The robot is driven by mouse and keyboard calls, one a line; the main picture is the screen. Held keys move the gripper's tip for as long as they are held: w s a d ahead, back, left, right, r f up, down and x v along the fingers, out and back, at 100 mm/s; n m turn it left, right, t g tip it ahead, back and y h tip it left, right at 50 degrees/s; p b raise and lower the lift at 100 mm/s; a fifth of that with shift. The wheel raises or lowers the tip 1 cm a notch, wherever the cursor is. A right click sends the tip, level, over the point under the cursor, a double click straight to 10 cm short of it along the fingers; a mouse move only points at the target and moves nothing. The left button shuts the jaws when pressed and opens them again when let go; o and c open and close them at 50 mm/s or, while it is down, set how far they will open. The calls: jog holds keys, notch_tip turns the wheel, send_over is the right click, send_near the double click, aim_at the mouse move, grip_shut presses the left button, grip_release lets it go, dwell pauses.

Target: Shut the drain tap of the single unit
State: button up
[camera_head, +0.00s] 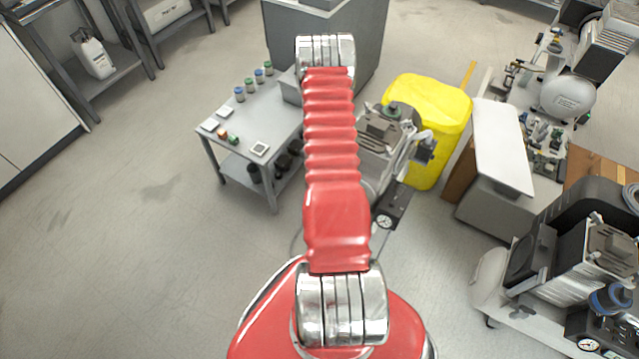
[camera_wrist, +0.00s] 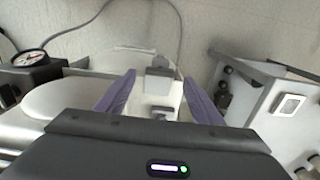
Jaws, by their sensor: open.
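A compressor unit (camera_head: 385,130) with a grey top and a pressure gauge stands behind my red arm in the head view, partly hidden by it. In the wrist view a white tank (camera_wrist: 70,100) lies to the left, with a round gauge (camera_wrist: 27,58) beyond its upper left. My gripper (camera_wrist: 158,82) has two purple fingers, apart, reaching forward. Between them shows a pale fitting with a grey block (camera_wrist: 158,80) on top; I cannot tell whether it is the drain tap or whether the fingers touch it. The gripper is not visible in the head view.
A grey table (camera_head: 262,125) with small jars stands left of the unit. A yellow bin (camera_head: 440,105) is behind it. Another compressor (camera_head: 580,260) stands at the right. In the wrist view a grey table (camera_wrist: 270,95) is at right. Open floor lies left in the head view.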

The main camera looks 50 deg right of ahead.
notch_tip(320, 180, up, 10)
dwell(0.6)
dwell(0.5)
jog(key=s+a+r+n+g+y, duration=0.1)
jog(key=s+a+r+n+y, duration=0.1)
jog(key=s+a+n, duration=0.3)
jog(key=w+a+r+n+h, duration=0.1)
jog(key=w+a+r+n, duration=0.15)
jog(key=a+r, duration=0.8)
jog(key=w+a+r+n+h, duration=0.1)
jog(key=a+r+n, duration=0.2)
jog(key=a+r, duration=0.75)
jog(key=s+a+r+n+t, duration=0.2)
jog(key=a+r+n+t, duration=0.1)
jog(key=a+r, duration=0.5)
jog(key=s+a+r+n+t, duration=0.3)
jog(key=a+r, duration=0.5)
jog(key=r, duration=0.6)
jog(key=shift+s+a+n+t, duration=0.25)
jog(key=shift+n+t, duration=0.05)
jog(key=shift+n, duration=0.05)
